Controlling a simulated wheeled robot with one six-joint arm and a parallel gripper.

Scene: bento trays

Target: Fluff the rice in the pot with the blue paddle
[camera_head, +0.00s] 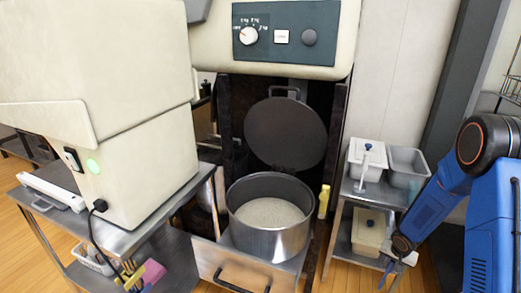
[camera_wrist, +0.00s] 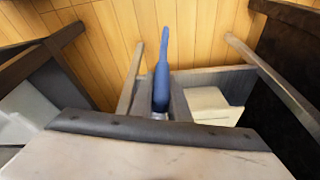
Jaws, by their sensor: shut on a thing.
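The blue paddle (camera_wrist: 161,75) is gripped by my gripper (camera_wrist: 161,114), and its blue length points away over the floor in the wrist view. In the head view my gripper (camera_head: 402,254) is low at the right, beside the steel cart, with a small blue part of the paddle (camera_head: 384,276) below it. The metal pot (camera_head: 270,243) stands open in the middle, well left of my gripper. Pale rice (camera_head: 268,213) fills its lower part and its surface looks level. The paddle's other end cannot be made out.
The dark round lid (camera_head: 285,132) is raised behind the pot. A yellow tool (camera_head: 323,201) is upright at the pot's right. The cart (camera_head: 346,208) holds a white tub (camera_head: 365,173), a grey tub (camera_head: 408,168) and a lower container (camera_head: 368,234). A bulky machine (camera_head: 145,155) stands left.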

